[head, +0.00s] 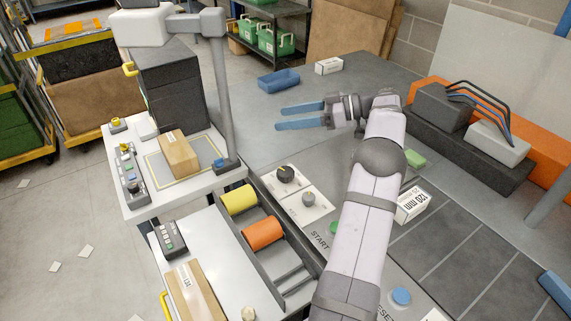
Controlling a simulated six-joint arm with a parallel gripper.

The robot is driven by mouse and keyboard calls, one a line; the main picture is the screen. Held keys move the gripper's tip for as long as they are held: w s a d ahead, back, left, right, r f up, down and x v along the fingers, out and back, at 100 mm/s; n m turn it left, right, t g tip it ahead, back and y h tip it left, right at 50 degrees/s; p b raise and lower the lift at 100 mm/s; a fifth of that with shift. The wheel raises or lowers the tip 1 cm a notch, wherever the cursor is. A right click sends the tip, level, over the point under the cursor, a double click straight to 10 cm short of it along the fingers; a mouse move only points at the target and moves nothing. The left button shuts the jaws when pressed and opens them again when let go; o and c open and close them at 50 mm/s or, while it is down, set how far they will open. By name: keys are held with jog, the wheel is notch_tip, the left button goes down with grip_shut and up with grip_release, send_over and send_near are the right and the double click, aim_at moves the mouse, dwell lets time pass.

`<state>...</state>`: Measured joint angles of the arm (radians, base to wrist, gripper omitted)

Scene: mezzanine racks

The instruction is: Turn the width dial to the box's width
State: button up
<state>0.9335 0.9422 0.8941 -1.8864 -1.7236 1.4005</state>
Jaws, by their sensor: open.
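Two dials sit on light plates on the grey panel: a larger black dial (285,173) and a smaller grey dial (308,198). Their markings are too small to read, so I cannot tell which is the width dial. A white box (411,204) with "120 mm" printed on it lies on the panel, right of my arm. A brown carton (178,154) rests on a white stand inside a yellow outline. My gripper (278,117) is open and empty, its blue fingers pointing left, beyond the dials in the picture and apart from them.
Green buttons, partly hidden by my arm, and a blue button (401,296) are on the panel. Yellow (238,200) and orange (262,234) rollers lie left of the dials. A grey post (222,95) stands behind. A blue bin (279,82) and cabled grey blocks (440,106) stand farther back.

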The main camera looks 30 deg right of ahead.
jog(key=m+t, duration=0.1)
jog(key=m+t+h+p, duration=0.1)
jog(key=m+t+h, duration=0.1)
jog(key=m+t, duration=0.3)
send_over(286, 172)
jog(key=s+a, duration=0.2)
jog(key=s, duration=0.1)
notch_tip(286, 172, down, 5)
jog(key=g, duration=0.1)
jog(key=s+f+m+h, duration=0.1)
jog(key=f+h, duration=0.1)
jog(key=f, duration=0.2)
jog(key=s+f+m+h, duration=0.1)
jog(key=f+h, duration=0.1)
jog(key=f, duration=0.2)
jog(key=f+m+h, duration=0.1)
jog(key=f, duration=0.3)
jog(key=shift+s+d+m+h, duration=0.25)
jog(key=shift+s+m+h, duration=0.05)
jog(key=shift+s+h, duration=0.1)
jog(key=shift+s+d+f+n+g+h, duration=0.2)
jog(key=shift+d+f+n+g+h, duration=0.4)
jog(key=shift+d+f+n+h, duration=0.5)
jog(key=shift+d+f, duration=0.15)
jog(key=shift+f, duration=0.15)
jog(key=shift+n, duration=0.4)
jog(key=shift+p+x, duration=1.1)
jog(key=shift+x, duration=2.5)
